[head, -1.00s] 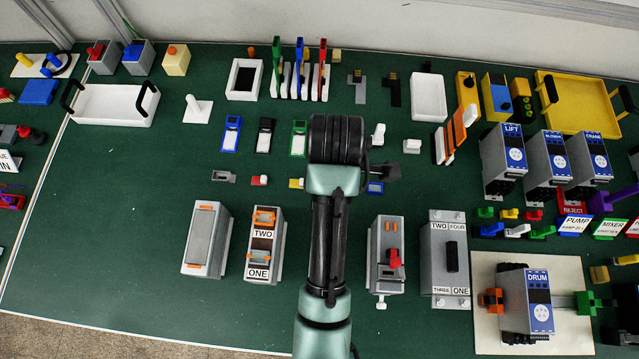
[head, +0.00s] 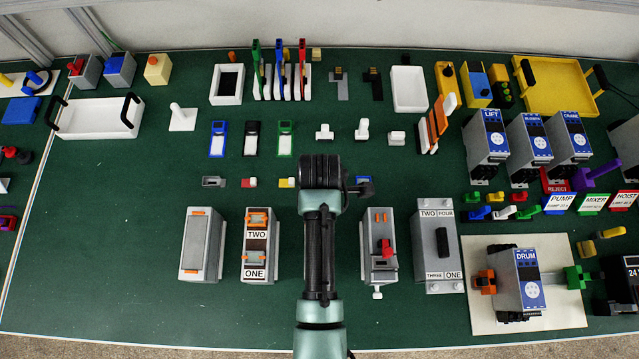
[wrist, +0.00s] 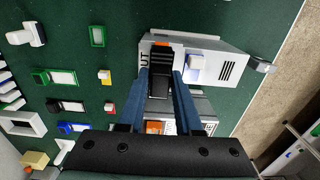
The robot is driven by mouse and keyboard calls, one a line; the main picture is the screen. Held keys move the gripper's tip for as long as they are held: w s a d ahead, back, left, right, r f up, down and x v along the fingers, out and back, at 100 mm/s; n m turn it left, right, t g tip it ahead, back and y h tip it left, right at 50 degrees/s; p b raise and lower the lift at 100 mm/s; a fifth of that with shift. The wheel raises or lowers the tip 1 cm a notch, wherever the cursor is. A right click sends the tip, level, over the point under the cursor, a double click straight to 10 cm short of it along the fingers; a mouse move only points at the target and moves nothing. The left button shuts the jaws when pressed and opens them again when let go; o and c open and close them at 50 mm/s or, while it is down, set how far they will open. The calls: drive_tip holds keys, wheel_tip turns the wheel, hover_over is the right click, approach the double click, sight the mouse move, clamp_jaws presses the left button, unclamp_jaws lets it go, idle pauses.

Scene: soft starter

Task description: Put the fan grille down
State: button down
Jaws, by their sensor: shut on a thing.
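My gripper (wrist: 166,98) has two dark blue fingers in the wrist view. They close on a dark, ribbed piece, which appears to be the fan grille (wrist: 160,78). It is over or against the near face of a grey-white unit (wrist: 210,62) marked with letters ending in "UT". The unit has an orange part, a blue-and-white block and vent slots. I cannot tell whether the grille touches the unit. In the head view my black wrist (head: 322,172) and arm hide the fingers, the grille and this unit.
A unit labelled TWO and ONE (head: 257,255) stands left of my arm, and a unit with a red lever (head: 379,250) stands to its right. Small coloured parts, such as a green-framed one (head: 285,138), lie behind. Open green table (head: 110,235) is at the left.

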drive_tip(key=shift+f, duration=0.15)
drive_tip(key=c, duration=0.6)
unclamp_jaws()
wheel_tip(320, 180, up, 12)
drive_tip(key=p, duration=0.1)
drive_tip(key=shift+r, duration=0.25)
